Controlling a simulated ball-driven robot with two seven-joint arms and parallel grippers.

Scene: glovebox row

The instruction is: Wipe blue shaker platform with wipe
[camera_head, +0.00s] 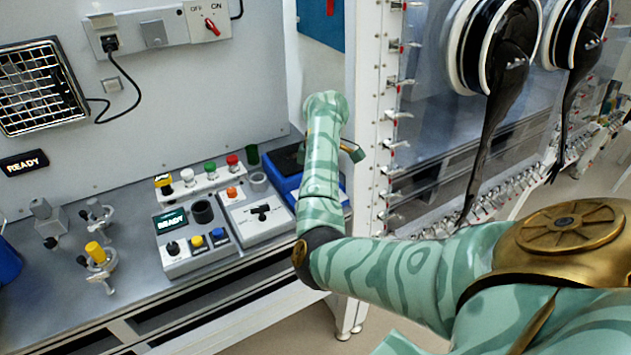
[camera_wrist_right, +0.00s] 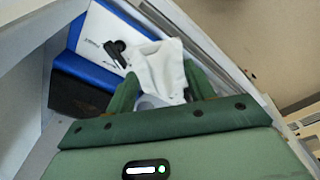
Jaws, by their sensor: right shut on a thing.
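The blue shaker (camera_head: 281,186) stands on the bench at its right end, with a dark platform (camera_head: 285,161) on top, partly hidden by my right arm. In the right wrist view its blue body (camera_wrist_right: 88,73), dark platform (camera_wrist_right: 74,97) and a white panel with a black knob (camera_wrist_right: 103,33) show ahead and to the left. My right gripper (camera_wrist_right: 160,80) is shut on the white wipe (camera_wrist_right: 158,66), which bunches up between the green fingers. I cannot tell whether the wipe touches the shaker. The wipe is hidden in the head view. My left gripper is out of view.
Left of the shaker stand a grey box with a black knob (camera_head: 260,211) and a READY control box (camera_head: 190,243). Clamps with a yellow knob (camera_head: 95,251) stand further left. A white upright frame (camera_head: 367,130) rises close beside my right arm.

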